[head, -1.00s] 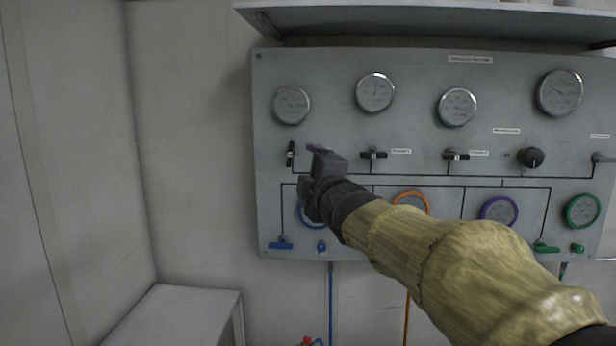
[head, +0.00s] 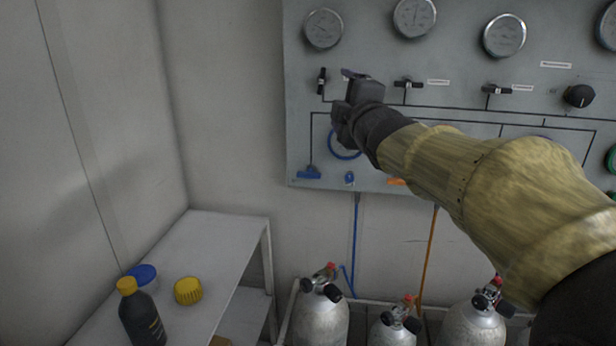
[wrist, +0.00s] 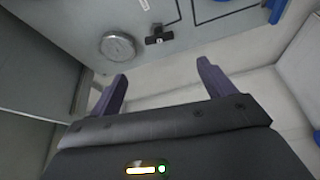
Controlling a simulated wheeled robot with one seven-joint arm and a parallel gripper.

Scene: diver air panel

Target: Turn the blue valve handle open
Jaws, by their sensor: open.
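The blue valve handle (head: 309,173) lies level at the lower left of the grey air panel (head: 300,100) in the head view. At the top right of the wrist view, a blue piece (wrist: 276,8) is cut by the frame edge; it looks like this handle. My gripper (head: 350,76) is in front of the panel's left part, above and to the right of the handle, apart from it. In the wrist view its two purple fingers (wrist: 160,90) stand wide apart with nothing between them. My gripper and arm partly hide the blue-ringed gauge (head: 343,152).
A black valve handle (head: 321,81) is left of my gripper. A small blue knob (head: 349,178) is right of the blue handle. Several cylinders (head: 320,318) stand below the panel.

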